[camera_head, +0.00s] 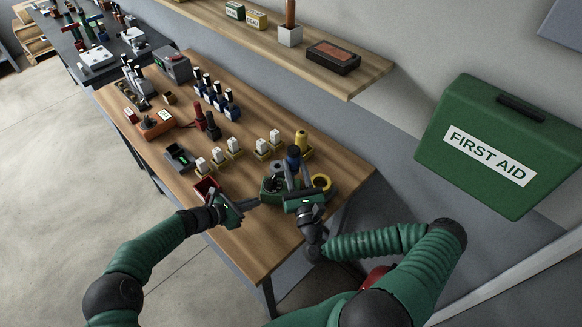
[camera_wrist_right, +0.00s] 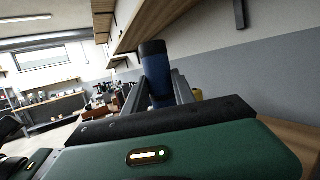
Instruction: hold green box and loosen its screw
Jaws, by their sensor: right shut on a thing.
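The green box (camera_head: 269,187) sits near the front end of the wooden bench, partly hidden by my right gripper. My right gripper (camera_head: 292,168) is just right of it and shut on a blue tool with a black top (camera_head: 293,153). In the right wrist view the tool (camera_wrist_right: 156,75) stands nearly upright between the two grey fingers. My left gripper (camera_head: 249,202) is low at the left of the green box, its fingers pointing towards it. Whether they touch or grip it is too small to tell. The screw is not visible.
A red tray (camera_head: 203,187) lies left of my left gripper. Several white-topped blocks (camera_head: 218,155) are behind. The wooden shelf (camera_head: 345,82) overhangs at the back; the bench's front corner is bare.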

